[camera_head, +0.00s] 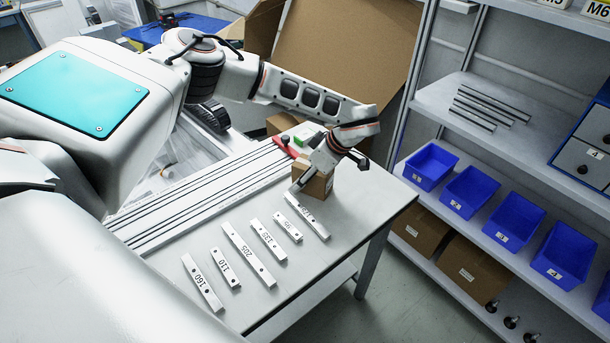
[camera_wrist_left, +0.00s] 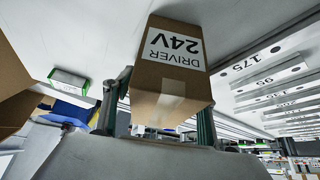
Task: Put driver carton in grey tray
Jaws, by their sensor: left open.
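The driver carton (camera_head: 318,182) is a small brown box on the pale table, near its far right corner. In the left wrist view the carton (camera_wrist_left: 172,70) shows a white label reading "DRIVER 24V", upside down. My left gripper (camera_head: 328,175) is over the carton, with its fingers reaching down around it. In the left wrist view my left gripper (camera_wrist_left: 160,112) is open, with one finger on each side of the carton. Whether the fingers touch it is not clear. I cannot make out a grey tray with certainty. My right gripper is not in view.
Several numbered metal bars (camera_head: 248,254) lie in a row on the table (camera_head: 175,268). Metal rails (camera_head: 205,192) run behind them. A green-and-white box (camera_head: 308,138) and a large open cardboard box (camera_head: 345,45) are behind the carton. Shelves with blue bins (camera_head: 430,167) stand right.

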